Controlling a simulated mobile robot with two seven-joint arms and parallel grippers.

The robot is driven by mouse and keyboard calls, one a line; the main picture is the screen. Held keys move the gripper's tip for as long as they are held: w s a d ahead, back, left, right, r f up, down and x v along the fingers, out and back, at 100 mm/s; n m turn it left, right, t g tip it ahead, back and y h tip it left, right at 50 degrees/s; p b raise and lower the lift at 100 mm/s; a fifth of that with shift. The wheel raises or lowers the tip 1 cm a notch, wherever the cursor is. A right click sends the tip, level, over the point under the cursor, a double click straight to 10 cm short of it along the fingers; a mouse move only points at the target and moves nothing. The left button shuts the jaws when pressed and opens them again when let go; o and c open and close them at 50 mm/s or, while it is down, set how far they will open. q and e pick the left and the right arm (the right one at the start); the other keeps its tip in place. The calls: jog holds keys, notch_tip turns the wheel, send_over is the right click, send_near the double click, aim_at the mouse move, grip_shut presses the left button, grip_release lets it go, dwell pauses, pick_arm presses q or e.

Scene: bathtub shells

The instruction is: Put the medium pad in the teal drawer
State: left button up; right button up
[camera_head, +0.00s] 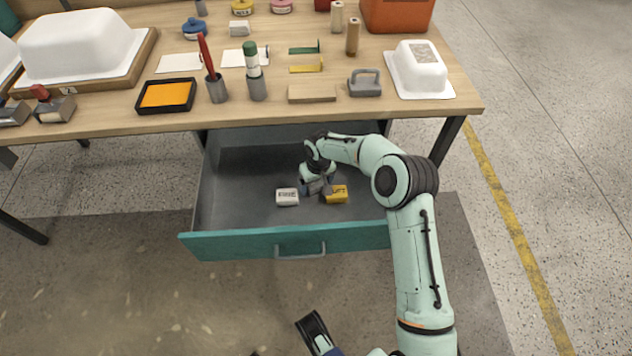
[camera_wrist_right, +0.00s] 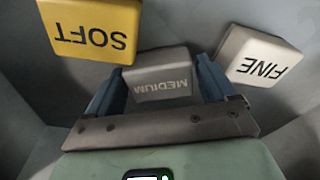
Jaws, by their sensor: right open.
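The teal drawer (camera_head: 245,243) is pulled out below the workbench, with its grey inside showing. My right gripper (camera_head: 317,187) reaches down into it. In the right wrist view my right gripper (camera_wrist_right: 160,92) is open, with one blue finger on each side of the grey medium pad (camera_wrist_right: 160,83). The pad is inside the drawer; whether a finger touches it I cannot tell. In the head view the gripper mostly hides it. The yellow soft pad (camera_head: 337,194) and the whitish fine pad (camera_head: 287,197) lie either side of the gripper.
The workbench top (camera_head: 400,112) overhangs the drawer's back. A wooden block (camera_head: 312,93), a grey handled tool (camera_head: 365,84) and an orange ink tray (camera_head: 166,95) stand near its front edge. The left part of the drawer floor (camera_head: 238,190) is clear.

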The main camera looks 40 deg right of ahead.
aim_at(318, 185)
pick_arm(q)
jog(key=shift+g+h, duration=0.3)
jog(key=shift+g, duration=0.3)
jog(key=s+r, duration=0.1)
jog(key=s+d+r+p, duration=0.2)
jog(key=shift+s, duration=0.4)
pick_arm(e)
notch_tip(318, 185, up, 12)
jog(key=s, duration=0.1)
jog(key=shift+s+a, duration=0.15)
jog(key=shift+s, duration=0.1)
